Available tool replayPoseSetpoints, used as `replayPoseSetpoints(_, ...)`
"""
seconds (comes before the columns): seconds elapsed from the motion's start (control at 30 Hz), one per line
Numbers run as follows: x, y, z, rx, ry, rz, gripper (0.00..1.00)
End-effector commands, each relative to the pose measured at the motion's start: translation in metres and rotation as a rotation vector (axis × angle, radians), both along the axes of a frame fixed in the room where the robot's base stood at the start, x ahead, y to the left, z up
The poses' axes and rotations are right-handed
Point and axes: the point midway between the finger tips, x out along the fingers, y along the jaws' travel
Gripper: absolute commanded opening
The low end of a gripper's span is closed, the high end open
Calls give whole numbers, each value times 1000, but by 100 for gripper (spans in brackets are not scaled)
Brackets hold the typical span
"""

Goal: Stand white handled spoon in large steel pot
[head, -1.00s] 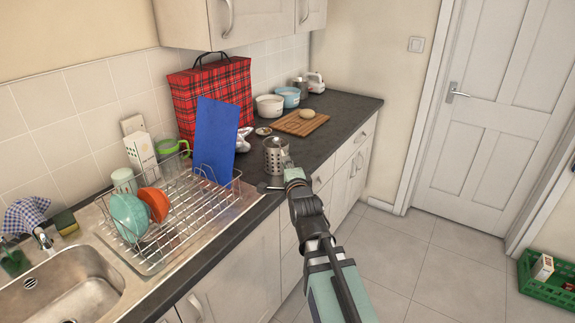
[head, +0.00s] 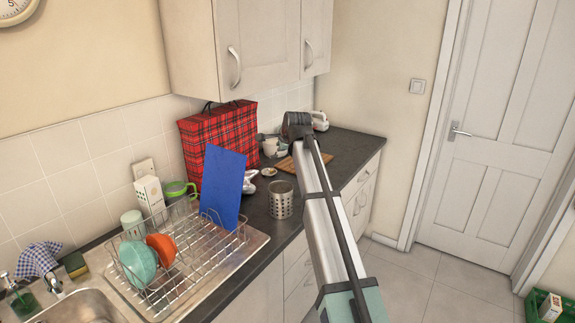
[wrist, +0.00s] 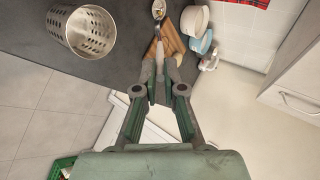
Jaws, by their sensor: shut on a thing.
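The large steel pot, a perforated cylinder (head: 281,200), stands upright on the dark counter right of the dish rack. It also shows in the wrist view (wrist: 80,32), open end facing me and apparently empty. My gripper (wrist: 160,64) is shut on a slim pale handle (wrist: 159,52), which I take for the white handled spoon. A small shiny oval lies in line above it; I cannot tell whether it is the spoon's bowl or a dish behind. The pot is left of my fingertips, apart from them.
The wire dish rack (head: 195,262) holds bowls and a blue board (head: 222,187). A red tartan bag (head: 220,134) stands by the wall. A wall cupboard (head: 225,50) hangs above.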

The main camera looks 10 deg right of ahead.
Motion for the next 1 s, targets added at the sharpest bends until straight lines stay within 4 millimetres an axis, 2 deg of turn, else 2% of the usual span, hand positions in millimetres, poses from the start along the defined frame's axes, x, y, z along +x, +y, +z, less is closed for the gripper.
replayPoseSetpoints(0.03, 36, -2, 20, -5, 46, 35, 0)
replayPoseSetpoints(0.1, 60, -3, 29, -17, 117, 104, 0)
replayPoseSetpoints(0.2, 90, -2, 43, -47, 221, 237, 0)
replayPoseSetpoints(0.33, 114, -1, 61, -124, 360, 475, 0)
replayPoseSetpoints(0.47, 108, 1, 69, -245, 481, 733, 0)
replayPoseSetpoints(0.57, 90, 2, 66, -347, 549, 898, 0)
replayPoseSetpoints(0.7, 56, 2, 61, -479, 623, 1054, 0)
replayPoseSetpoints(0.77, 47, 3, 61, -530, 653, 1097, 0)
replayPoseSetpoints(1.0, 47, 1, 60, -608, 715, 1119, 0)
